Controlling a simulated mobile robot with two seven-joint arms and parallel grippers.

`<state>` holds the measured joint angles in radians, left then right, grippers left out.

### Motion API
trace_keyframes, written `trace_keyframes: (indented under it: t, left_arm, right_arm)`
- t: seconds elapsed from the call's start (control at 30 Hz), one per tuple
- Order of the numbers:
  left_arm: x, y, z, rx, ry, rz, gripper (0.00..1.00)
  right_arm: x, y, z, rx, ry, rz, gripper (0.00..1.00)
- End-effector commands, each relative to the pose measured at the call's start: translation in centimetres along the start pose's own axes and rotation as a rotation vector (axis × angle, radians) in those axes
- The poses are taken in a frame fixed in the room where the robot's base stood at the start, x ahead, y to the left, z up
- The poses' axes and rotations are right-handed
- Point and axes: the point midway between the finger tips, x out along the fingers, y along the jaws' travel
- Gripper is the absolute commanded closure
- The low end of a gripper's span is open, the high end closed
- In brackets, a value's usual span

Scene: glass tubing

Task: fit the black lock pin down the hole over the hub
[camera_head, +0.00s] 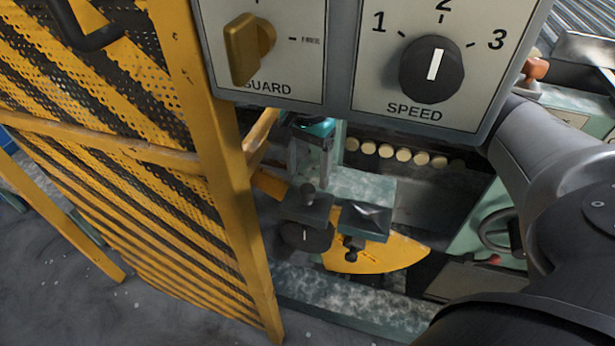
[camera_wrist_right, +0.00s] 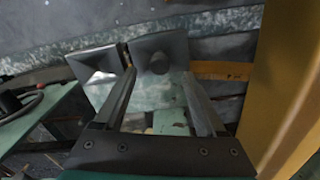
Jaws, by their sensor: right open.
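My right gripper (camera_head: 309,178) hangs below the control panel in the head view, its grey fingers pointing down. In the right wrist view the gripper (camera_wrist_right: 158,73) is open, with nothing between its fingers. A dark round knob (camera_head: 307,188), apparently the head of the black lock pin, stands at a grey square plate (camera_head: 300,207) just below the fingertips. In the wrist view the knob (camera_wrist_right: 157,63) appears between the fingertips, without clear contact. A second grey square funnel (camera_head: 366,219) is to its right in the head view. Which opening is over the hub, and the pin's shaft, are hidden.
The control panel (camera_head: 430,105) with its guard and speed knobs hangs close above. A yellow-and-black mesh guard (camera_head: 120,150) with a thick yellow post (camera_head: 222,165) stands left. Several pale round pegs (camera_head: 403,155) line the back. A yellow curved plate (camera_head: 385,262) lies below the funnels.

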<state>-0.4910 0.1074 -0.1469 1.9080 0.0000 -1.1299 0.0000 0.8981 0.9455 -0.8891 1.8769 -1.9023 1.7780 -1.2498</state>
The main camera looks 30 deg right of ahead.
Motion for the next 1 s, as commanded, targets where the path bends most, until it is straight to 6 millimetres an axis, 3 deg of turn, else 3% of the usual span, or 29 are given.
trace_keyframes:
  t: [0.03, 0.1, 0.3, 1.0]
  left_arm:
    - [-0.9, 0.0, -0.2, 0.000, 0.000, 0.000, 0.26]
    - [-1.4, 0.0, -0.4, 0.000, 0.000, 0.000, 0.26]
    - [-2.3, -0.1, -0.6, 0.000, 0.000, 0.000, 0.26]
    - [-2.3, -0.1, -0.7, -0.002, 0.001, 0.000, 0.26]
  right_arm:
    - [-1.6, -0.1, 0.0, 0.000, 0.001, -0.003, 0.27]
    - [-2.9, -0.1, 0.0, 0.000, 0.001, -0.002, 0.27]
    - [-5.4, 0.0, 0.0, -0.001, 0.000, 0.000, 0.27]
    - [-5.8, 0.0, 0.1, 0.007, -0.009, 0.001, 0.27]
